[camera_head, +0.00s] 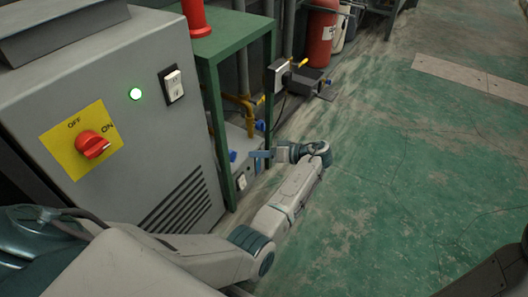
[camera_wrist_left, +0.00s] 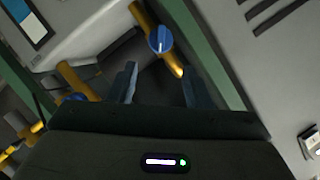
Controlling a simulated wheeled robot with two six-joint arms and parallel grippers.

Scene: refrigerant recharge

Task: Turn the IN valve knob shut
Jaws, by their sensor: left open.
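A blue valve knob (camera_wrist_left: 160,38) on a yellow pipe shows in the left wrist view, just beyond and between my fingertips, apart from them. My left gripper (camera_wrist_left: 160,84) is open, with nothing between its fingers. Another blue knob (camera_wrist_left: 75,98) lies to the left of the fingers. In the head view, my left gripper (camera_head: 259,154) reaches in beside the green stand; blue knobs (camera_head: 260,125) and (camera_head: 233,156) show near it. No IN label is legible, so I cannot tell which knob is IN. My right gripper is not in view.
A grey cabinet (camera_head: 160,40) with a red rotary switch (camera_head: 93,146) and a lit green lamp (camera_head: 135,94) stands at left. A green stand (camera_head: 240,38) frames the pipes. A red extinguisher (camera_head: 320,38) stands behind. The green floor (camera_head: 420,180) at right is clear.

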